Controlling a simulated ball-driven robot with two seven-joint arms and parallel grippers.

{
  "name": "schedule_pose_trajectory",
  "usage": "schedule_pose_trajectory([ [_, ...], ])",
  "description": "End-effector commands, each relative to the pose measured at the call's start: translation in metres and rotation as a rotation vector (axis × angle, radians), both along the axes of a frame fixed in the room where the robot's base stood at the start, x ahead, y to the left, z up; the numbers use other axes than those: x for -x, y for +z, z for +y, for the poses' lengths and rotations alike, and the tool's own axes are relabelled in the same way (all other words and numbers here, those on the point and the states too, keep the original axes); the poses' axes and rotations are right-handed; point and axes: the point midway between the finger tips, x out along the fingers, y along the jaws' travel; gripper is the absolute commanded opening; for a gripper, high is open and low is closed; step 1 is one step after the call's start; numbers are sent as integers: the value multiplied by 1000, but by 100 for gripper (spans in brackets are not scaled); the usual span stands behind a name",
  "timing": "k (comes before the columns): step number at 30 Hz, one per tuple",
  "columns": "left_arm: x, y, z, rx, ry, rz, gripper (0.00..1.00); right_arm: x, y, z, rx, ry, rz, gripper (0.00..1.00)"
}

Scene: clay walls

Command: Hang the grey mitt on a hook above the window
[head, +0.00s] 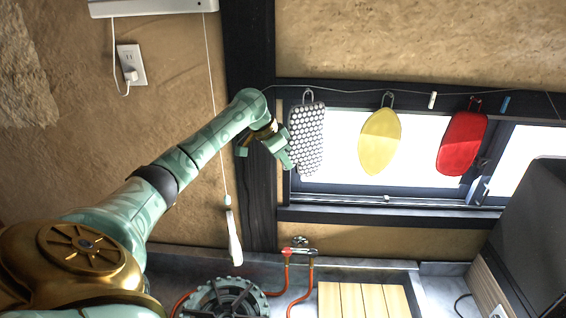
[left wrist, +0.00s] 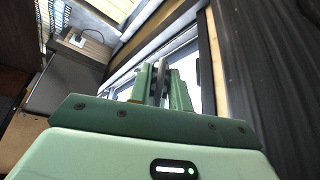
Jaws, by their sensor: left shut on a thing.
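The grey mitt (head: 307,138), covered in pale dots, is upright in front of the left end of the window (head: 345,185). Its loop is at a hook (head: 308,96) on the dark beam above the window; I cannot tell whether the loop is over the hook. My left gripper (head: 289,160) is shut on the mitt's left edge. In the left wrist view, the two green fingers (left wrist: 160,85) are close together with a thin dark edge between them. My right gripper is in neither view.
A yellow mitt (head: 380,142) and a red mitt (head: 462,144) hang to the right along the same beam. A white cord with a handle (head: 234,235) hangs left of the dark post. A gas burner (head: 225,299) and a slatted board (head: 362,300) lie below.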

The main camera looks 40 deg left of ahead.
Motion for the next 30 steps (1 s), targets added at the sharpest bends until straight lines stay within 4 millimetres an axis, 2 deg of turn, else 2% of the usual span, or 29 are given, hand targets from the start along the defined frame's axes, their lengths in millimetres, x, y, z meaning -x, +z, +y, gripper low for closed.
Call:
schedule_pose_trajectory([
  [15, -25, -8, 20, 1, -1, 2, 0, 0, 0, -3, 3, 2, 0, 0],
  [30, -28, -13, 24, 0, -1, 2, 0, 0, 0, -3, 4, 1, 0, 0],
])
